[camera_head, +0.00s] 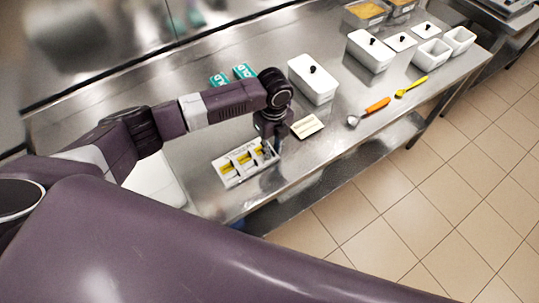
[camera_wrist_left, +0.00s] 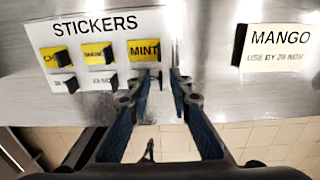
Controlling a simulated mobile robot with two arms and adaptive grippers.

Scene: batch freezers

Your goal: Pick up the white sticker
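The sticker board (camera_head: 227,172) lies on the steel counter, and its "STICKERS" heading shows in the wrist view (camera_wrist_left: 135,22). It has a top row of yellow stickers with black tabs, including one reading MINT (camera_wrist_left: 136,47). Below are white stickers with dates, one at the left (camera_wrist_left: 57,87) and one in the middle (camera_wrist_left: 99,84). My left gripper (camera_wrist_left: 167,76) is open, its fingertips low at the board's right edge, beneath and right of the MINT sticker. The left finger covers the board's lower right corner, so any white sticker there is mostly hidden. My right gripper is out of view.
A MANGO card (camera_wrist_left: 282,44) lies to the right of the board. In the head view, a white lidded container (camera_head: 312,85), an orange-handled scoop (camera_head: 377,105) and a yellow spoon (camera_head: 411,87) are farther right. Teal packs (camera_head: 244,71) stand behind my arm. The counter's front edge is close.

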